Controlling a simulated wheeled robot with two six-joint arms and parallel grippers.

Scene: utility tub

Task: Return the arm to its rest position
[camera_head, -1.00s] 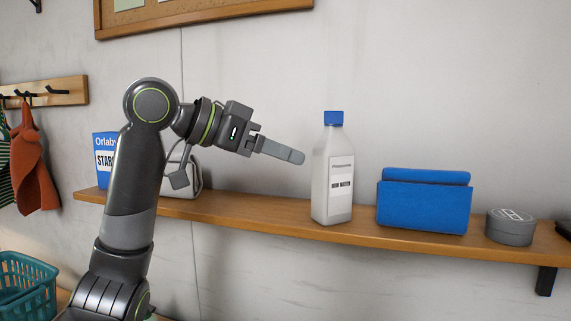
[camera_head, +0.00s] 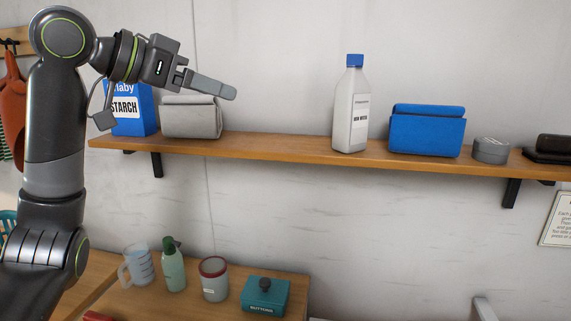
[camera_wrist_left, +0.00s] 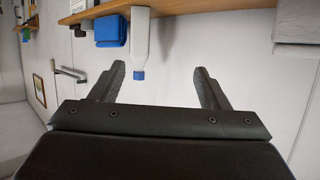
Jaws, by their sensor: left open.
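My left gripper (camera_head: 207,84) is raised in front of the shelf at the left in the head view, with its fingers pointing right. In the left wrist view its two fingers (camera_wrist_left: 160,85) are spread apart with nothing held between them. The white bottle with a blue cap (camera_head: 351,105) stands upright on the shelf, to the right of the fingertips and apart from them. The bottle also shows in the left wrist view (camera_wrist_left: 140,40), upside down there and beyond the fingers. My right gripper is not in view.
The wooden shelf (camera_head: 290,151) carries a blue starch box (camera_head: 132,116), a grey case (camera_head: 190,118), a blue case (camera_head: 427,131) and a round grey tin (camera_head: 490,150). Below, a table holds a measuring jug (camera_head: 138,265), a green spray bottle (camera_head: 173,267), a red-rimmed canister (camera_head: 214,280) and a teal button box (camera_head: 265,294).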

